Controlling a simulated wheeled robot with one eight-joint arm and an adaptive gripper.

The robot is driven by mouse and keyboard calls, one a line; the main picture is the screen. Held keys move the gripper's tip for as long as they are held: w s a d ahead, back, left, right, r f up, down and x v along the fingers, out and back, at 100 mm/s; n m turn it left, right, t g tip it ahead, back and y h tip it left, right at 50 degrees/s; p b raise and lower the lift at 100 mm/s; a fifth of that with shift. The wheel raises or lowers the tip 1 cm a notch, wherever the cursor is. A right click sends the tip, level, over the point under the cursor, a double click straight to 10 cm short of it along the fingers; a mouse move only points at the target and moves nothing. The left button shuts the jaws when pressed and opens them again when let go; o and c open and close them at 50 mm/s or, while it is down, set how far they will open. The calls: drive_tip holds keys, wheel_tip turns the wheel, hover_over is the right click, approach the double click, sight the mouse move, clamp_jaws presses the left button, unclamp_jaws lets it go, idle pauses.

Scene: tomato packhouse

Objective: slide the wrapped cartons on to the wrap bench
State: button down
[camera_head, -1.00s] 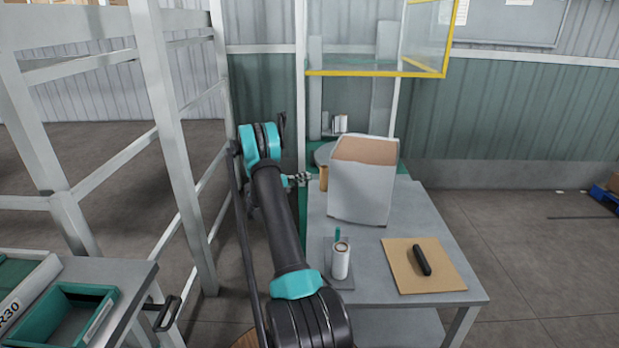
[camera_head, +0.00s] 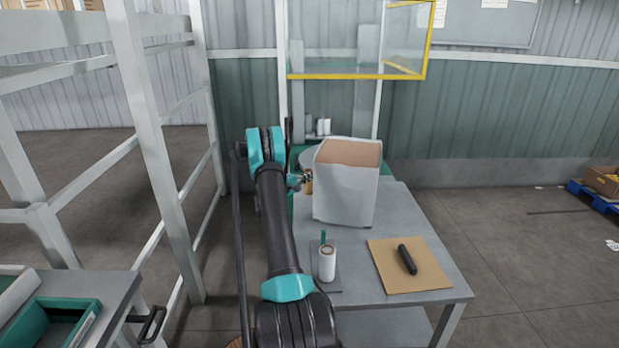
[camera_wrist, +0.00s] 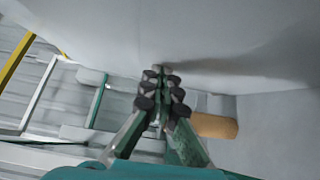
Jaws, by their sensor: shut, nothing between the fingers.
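A wrapped carton (camera_head: 346,190), white-sided with a brown top, stands upright on the grey wrap bench (camera_head: 423,225). Its pale side (camera_wrist: 220,45) fills the upper part of the wrist view. My gripper (camera_head: 307,177) is at the carton's left side in the head view, shut and empty. In the wrist view my gripper (camera_wrist: 162,75) has its fingertips together close against the pale wrapped side; I cannot tell for sure whether they touch it. Only one carton is clearly visible.
A white roll (camera_head: 327,262) with a green handle stands on the bench's near left. A dark tool (camera_head: 407,260) lies on a brown board (camera_head: 430,278). A yellow-edged clear guard (camera_head: 355,76) hangs behind. White frame posts (camera_head: 150,150) stand left; a green tray (camera_head: 50,325) is lower left.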

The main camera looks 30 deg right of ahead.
drive_tip(key=s+d, duration=0.3)
drive_tip(key=shift+s+d, duration=0.1)
drive_tip(key=shift+d, duration=0.2)
idle(0.3)
